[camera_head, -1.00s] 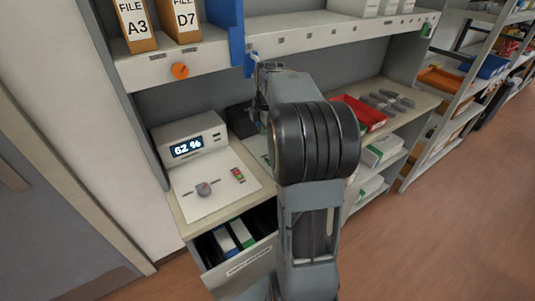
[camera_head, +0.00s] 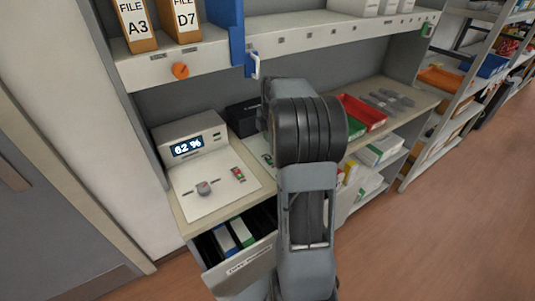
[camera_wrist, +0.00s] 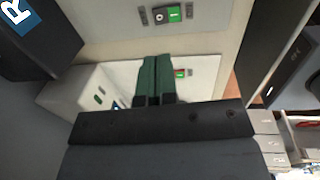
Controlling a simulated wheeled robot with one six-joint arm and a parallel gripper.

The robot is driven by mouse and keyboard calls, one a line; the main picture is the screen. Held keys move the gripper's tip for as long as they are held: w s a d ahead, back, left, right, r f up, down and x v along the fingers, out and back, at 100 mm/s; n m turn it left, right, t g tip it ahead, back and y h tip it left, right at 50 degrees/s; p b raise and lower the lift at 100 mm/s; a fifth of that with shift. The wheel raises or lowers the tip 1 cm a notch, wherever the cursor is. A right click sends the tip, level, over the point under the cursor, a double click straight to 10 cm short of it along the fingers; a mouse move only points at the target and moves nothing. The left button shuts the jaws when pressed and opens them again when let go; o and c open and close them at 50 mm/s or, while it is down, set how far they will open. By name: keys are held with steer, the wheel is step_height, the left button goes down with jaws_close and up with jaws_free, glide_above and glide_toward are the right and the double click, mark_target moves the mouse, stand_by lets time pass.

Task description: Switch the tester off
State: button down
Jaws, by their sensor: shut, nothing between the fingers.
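The tester (camera_head: 190,142) is a pale box with a lit display reading 62 %, on the left of the bench. Its flat front panel (camera_head: 215,187) carries a grey knob (camera_head: 204,188) and a small red and green control (camera_head: 238,174). My gripper is hidden behind my arm in the head view. In the wrist view my gripper (camera_wrist: 157,60) is shut and empty, its dark green fingers side by side. A switch marked O and I, with a green half (camera_wrist: 174,13), lies beyond the fingertips. A smaller red and green part (camera_wrist: 181,73) shows just right of them; I cannot tell whether they touch.
An open drawer (camera_head: 243,270) juts out below the tester. A red tray (camera_head: 362,110) and grey cartridges (camera_head: 388,100) lie on the right of the bench.

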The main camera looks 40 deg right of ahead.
mark_target(268, 158)
steer(key=f, duration=0.6)
steer(key=w+f+p, duration=0.1)
steer(key=f, duration=0.2)
steer(key=shift+f, duration=0.15)
steer(key=shift+d, duration=0.15)
